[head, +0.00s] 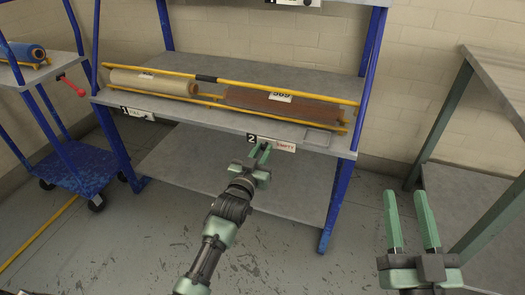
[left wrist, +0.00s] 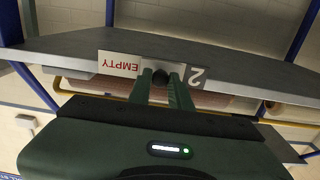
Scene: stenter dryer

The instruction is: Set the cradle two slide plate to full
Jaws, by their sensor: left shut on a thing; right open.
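The cradle two slide plate (head: 285,146) is on the front edge of the shelf, beside a black "2" label (head: 251,138). Its red lettering reads EMPTY, also legible upside down in the left wrist view (left wrist: 118,65). My left gripper (head: 262,152) is shut on the plate's dark round knob (left wrist: 161,76), between the EMPTY lettering and the "2". Cradle two (head: 325,126) above holds a brown roll (head: 290,107) with a numbered white tag. My right gripper (head: 405,195) is open and empty at the right, away from the rack.
Cradle one at the left holds a cream roll (head: 150,82), with its own plate (head: 138,114) below. Blue rack posts (head: 340,205) flank the shelf. Floor in front is clear.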

